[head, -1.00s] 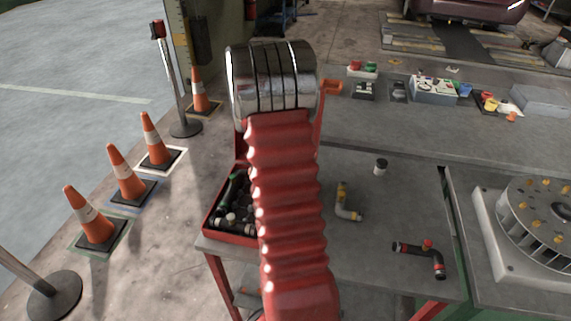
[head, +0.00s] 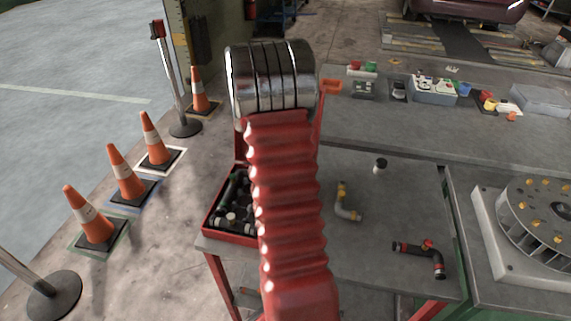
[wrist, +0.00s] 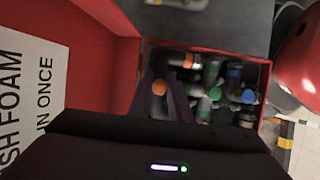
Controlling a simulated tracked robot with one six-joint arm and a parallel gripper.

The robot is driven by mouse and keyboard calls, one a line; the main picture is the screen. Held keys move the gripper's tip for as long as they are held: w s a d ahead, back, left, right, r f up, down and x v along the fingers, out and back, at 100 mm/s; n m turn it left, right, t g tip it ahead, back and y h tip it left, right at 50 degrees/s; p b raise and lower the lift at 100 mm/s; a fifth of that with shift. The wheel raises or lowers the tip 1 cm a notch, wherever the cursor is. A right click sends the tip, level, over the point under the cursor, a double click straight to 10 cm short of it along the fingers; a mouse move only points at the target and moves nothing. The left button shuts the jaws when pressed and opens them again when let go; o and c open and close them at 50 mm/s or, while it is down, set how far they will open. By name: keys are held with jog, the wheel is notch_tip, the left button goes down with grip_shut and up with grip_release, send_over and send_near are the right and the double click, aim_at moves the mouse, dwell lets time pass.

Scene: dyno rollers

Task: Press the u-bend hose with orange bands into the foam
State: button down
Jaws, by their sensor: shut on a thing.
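The red box (wrist: 264,95) stands open in the wrist view. Its dark interior holds several hoses and fittings with green, blue and orange ends. My gripper (wrist: 168,92) reaches down into the box's left part, its dark fingers shut on the u-bend hose with orange bands. An orange band (wrist: 187,61) and an orange end (wrist: 159,87) show at the fingers. The rest of this hose and the foam under it are dark or hidden, so I cannot tell how deep it sits. In the head view my arm covers part of the box (head: 232,238) and hides my gripper.
The box's lid carries a white printed sheet (wrist: 30,95) in the wrist view. In the head view a yellow-banded elbow hose (head: 345,205), a red-banded elbow hose (head: 432,256) and a small fitting (head: 380,165) lie on the grey bench (head: 390,205). Traffic cones (head: 125,172) stand left.

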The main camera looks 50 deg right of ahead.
jog(key=shift+f, duration=1.2)
dwell(1.1)
jog(key=c, duration=1.6)
grip_release()
jog(key=shift+o, duration=0.2)
jog(key=v, duration=1.3)
jog(key=shift+w+r, duration=0.25)
jog(key=shift+r, duration=0.1)
